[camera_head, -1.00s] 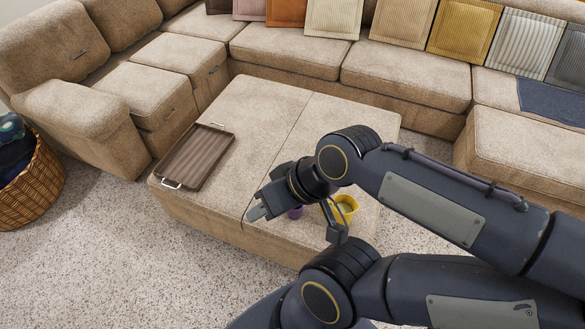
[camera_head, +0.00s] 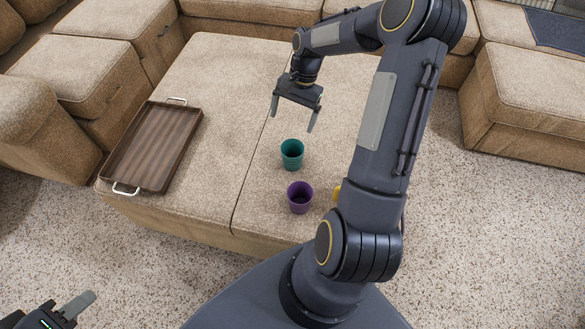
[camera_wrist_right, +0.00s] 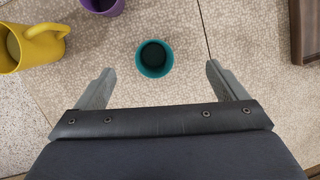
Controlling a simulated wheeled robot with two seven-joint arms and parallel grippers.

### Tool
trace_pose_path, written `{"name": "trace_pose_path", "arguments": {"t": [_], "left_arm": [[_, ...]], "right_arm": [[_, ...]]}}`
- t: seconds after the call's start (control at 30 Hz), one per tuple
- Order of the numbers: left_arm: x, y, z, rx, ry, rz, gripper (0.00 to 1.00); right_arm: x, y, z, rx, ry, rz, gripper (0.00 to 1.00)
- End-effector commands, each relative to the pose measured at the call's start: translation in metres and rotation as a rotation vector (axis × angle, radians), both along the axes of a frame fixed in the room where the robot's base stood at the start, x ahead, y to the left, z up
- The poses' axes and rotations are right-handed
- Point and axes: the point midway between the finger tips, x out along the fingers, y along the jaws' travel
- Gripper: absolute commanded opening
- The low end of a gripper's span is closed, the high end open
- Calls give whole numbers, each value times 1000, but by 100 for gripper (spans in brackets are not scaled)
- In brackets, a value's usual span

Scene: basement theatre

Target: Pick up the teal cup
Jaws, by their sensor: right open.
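The teal cup (camera_head: 292,154) stands upright on the beige ottoman (camera_head: 225,110). My right gripper (camera_head: 292,122) is open and empty, pointing down above and just behind the cup in the head view. In the right wrist view the teal cup (camera_wrist_right: 154,58) shows its open top between and beyond the two spread fingers (camera_wrist_right: 158,82), apart from both. My left gripper (camera_head: 72,312) is only partly in view at the bottom left corner of the head view. One finger shows, so its opening is unclear.
A purple cup (camera_head: 300,197) stands in front of the teal cup. A yellow mug (camera_wrist_right: 35,42) is near it, mostly hidden by my right arm in the head view. A brown tray (camera_head: 150,146) lies on the ottoman's left side. Sofas surround the ottoman.

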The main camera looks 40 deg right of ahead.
Motion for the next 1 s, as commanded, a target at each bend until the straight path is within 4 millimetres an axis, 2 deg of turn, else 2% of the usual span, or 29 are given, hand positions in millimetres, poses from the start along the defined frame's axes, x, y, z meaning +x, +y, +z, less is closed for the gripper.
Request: {"name": "trace_pose_path", "arguments": {"t": [0.03, 0.1, 0.2, 0.37, 0.67, 0.9, 1.0], "left_arm": [[0, 0, -19, 0, 0, 0, 36], [0, 0, -26, 0, 0, 0, 36], [0, 0, -32, 0, 0, 0, 36], [0, 0, -37, 0, 0, 0, 36], [0, 0, -46, 0, 0, 0, 36], [0, 0, -59, 0, 0, 0, 36], [0, 0, -59, 0, 0, 0, 36]], "right_arm": [[3, -6, -37, 17, 33, -40, 92], [5, -13, -63, 31, 65, -90, 92], [7, -19, -87, 44, 95, -133, 92], [6, -19, -106, 52, 113, -159, 92], [1, -6, -131, 52, 113, -157, 92], [-6, 9, -163, 52, 113, -155, 92], [-6, 12, -167, 52, 111, -154, 92]]}}
